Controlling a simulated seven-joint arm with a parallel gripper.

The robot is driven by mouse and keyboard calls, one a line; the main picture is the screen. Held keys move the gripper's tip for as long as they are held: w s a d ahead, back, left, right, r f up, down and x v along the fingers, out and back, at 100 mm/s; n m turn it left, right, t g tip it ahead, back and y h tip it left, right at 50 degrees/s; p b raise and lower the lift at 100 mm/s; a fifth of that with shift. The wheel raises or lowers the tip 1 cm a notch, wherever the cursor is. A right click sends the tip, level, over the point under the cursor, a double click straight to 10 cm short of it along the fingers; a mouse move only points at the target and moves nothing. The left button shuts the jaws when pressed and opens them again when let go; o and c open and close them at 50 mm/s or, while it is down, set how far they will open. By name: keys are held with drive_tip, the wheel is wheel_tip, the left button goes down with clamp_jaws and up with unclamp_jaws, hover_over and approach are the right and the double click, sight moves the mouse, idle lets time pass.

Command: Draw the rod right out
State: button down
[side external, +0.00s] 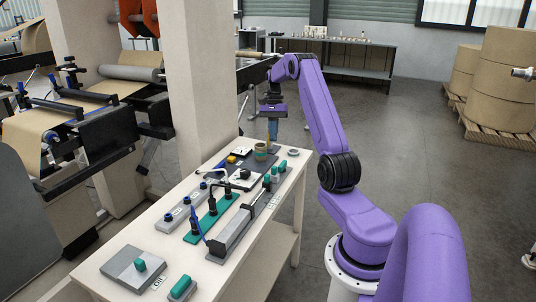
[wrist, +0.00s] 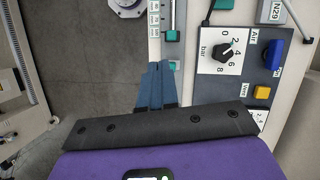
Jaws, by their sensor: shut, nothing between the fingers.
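A long grey cylinder (side external: 236,226) lies along the right side of the white bench in the side view. The rod at its far end is too small there to tell how far it stands out. My gripper (side external: 272,135) points down above the far end of the bench, beyond the cylinder. In the wrist view its blue fingers (wrist: 158,85) are together, with nothing held between them. Teal blocks (wrist: 173,36) show just past the fingertips, beside a white scale strip (wrist: 154,18). The fingers hide part of what lies beneath them.
A panel carries a pressure dial (wrist: 225,50), a blue Air switch (wrist: 273,55) and a yellow Vent button (wrist: 262,92). A teal manifold (side external: 212,217) with black fittings, a grey block (side external: 133,267) and teal pieces (side external: 180,288) occupy the bench (side external: 92,268). Open floor lies right of it.

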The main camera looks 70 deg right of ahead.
drive_tip(key=a+f+n+g+h, duration=0.3)
drive_tip(key=a+n, duration=0.2)
drive_tip(key=n+g+h, duration=0.2)
drive_tip(key=n+h, duration=0.3)
drive_tip(key=n, duration=0.6)
hover_over(261, 192)
drive_tip(key=s, duration=0.1)
drive_tip(key=f, duration=0.2)
drive_tip(key=w+a+f+n+t+h, duration=0.15)
drive_tip(key=a+n+t+h, duration=0.65)
drive_tip(key=n, duration=1)
drive_tip(key=d+f+y, duration=0.1)
drive_tip(key=d+f, duration=0.1)
drive_tip(key=d+f+g+y, duration=0.1)
drive_tip(key=f, duration=0.1)
drive_tip(key=d+f, duration=0.2)
drive_tip(key=f, duration=0.1)
drive_tip(key=shift+s+d+y, duration=0.2)
drive_tip(key=shift+d+y, duration=0.15)
drive_tip(key=shift+y, duration=0.05)
drive_tip(key=shift+d, duration=1.2)
drive_tip(key=shift+d+r, duration=0.1)
drive_tip(key=shift+d, duration=0.6)
